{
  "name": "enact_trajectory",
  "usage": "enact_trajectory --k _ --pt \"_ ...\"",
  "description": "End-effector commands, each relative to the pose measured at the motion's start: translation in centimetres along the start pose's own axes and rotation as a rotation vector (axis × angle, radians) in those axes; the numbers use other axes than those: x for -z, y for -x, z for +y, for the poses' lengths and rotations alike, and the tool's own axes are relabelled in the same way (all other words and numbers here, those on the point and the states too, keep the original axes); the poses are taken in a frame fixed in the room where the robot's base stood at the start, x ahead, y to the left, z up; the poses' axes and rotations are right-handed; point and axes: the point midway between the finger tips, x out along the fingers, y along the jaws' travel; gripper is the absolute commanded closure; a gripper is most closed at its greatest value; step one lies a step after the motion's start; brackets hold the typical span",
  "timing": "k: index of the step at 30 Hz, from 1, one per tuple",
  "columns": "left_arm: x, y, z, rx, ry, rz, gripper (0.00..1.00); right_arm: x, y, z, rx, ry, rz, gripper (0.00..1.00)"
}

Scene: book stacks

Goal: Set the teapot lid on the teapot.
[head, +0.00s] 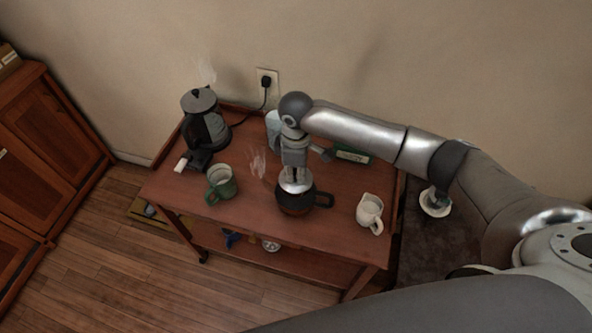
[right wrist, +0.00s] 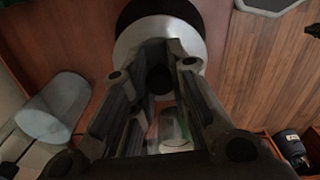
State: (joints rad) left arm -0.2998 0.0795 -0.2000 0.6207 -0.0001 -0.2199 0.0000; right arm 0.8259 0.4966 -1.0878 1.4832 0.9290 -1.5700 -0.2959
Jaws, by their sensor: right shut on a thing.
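The teapot (head: 296,207) stands on the wooden trolley near its front edge, a dark round pot with a black handle to the right. A silvery domed lid (head: 297,186) shows at its top; in the right wrist view the lid (right wrist: 190,42) is a pale shiny disc. My right gripper (head: 295,174) points down over the teapot, shut on the lid's dark knob (right wrist: 160,80). The black round shape (right wrist: 160,12) beyond the lid seems to be part of the teapot. I cannot tell whether the lid touches the rim. My left gripper is not in view.
On the trolley (head: 258,213) a green mug (head: 220,183) stands left of the teapot and a cream jug (head: 369,212) right. A steaming kettle (head: 203,122) stands back left, a green box (head: 352,155) back right. A pale canister (head: 272,122) is behind my gripper.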

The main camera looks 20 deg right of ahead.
Motion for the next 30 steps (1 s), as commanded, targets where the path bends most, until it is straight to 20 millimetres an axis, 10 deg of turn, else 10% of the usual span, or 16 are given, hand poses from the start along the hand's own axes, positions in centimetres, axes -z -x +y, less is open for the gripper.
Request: enact_trajectory --k 30 --pt "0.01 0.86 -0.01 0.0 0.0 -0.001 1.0 0.0 -0.24 -0.03 0.0 0.0 0.0 1.0"
